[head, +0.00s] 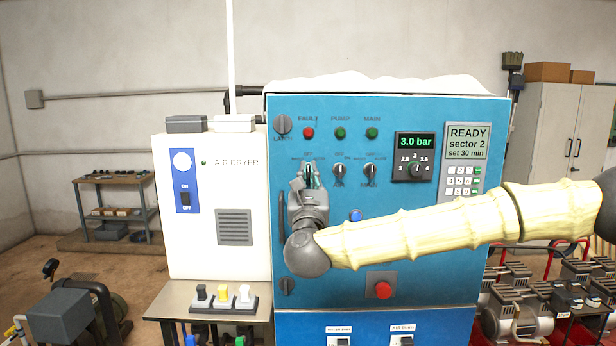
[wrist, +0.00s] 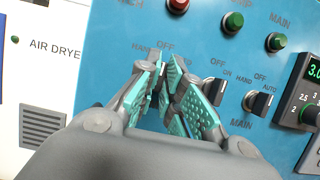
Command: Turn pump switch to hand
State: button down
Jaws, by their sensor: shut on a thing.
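Three black rotary switches sit in a row on the blue control panel (head: 400,260). My gripper (head: 310,174) is at the left one, its teal-padded fingers closed around the knob. In the wrist view the fingers (wrist: 165,80) meet over this left rotary switch (wrist: 154,98), with HAND and OFF printed above it. Its name label and pointer direction are hidden by the fingers. The middle switch (head: 339,171), marked OFF and ON, and the right switch (head: 369,171), marked HAND and AUTO, stand clear to the right.
Above are a red fault lamp (head: 308,132) and green pump (head: 340,132) and main (head: 372,132) lamps. A pressure dial (head: 414,168) and keypad (head: 461,181) are to the right. A red button (head: 383,290) is below my arm. The white air dryer (head: 211,215) stands left.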

jog(key=shift+d+n+b, duration=0.1)
jog(key=shift+n+b, duration=0.4)
jog(key=shift+b, duration=0.2)
jog(key=n+y+b, duration=0.2)
jog(key=n+b, duration=0.1)
jog(key=n, duration=0.1)
jog(key=shift+d+y+b, duration=0.1)
jog(key=shift+y+b, duration=0.25)
jog(key=shift+y, duration=0.05)
jog(key=n+y+b, duration=0.1)
jog(key=n+b, duration=0.1)
jog(key=n, duration=0.1)
jog(key=shift+r+g, duration=0.2)
jog(key=shift+g, duration=0.2)
jog(key=shift+d+r+n+g+y+b, duration=0.1)
jog(key=shift+n+g+y+b, duration=0.3)
jog(key=shift+n, duration=0.7)
jog(key=shift+r+n+g+y+b, duration=0.1)
jog(key=shift+n+g+y+b, duration=0.1)
jog(key=shift+n+y, duration=0.65)
jog(key=shift+n+h, duration=0.25)
jog(key=shift+n, duration=0.2)
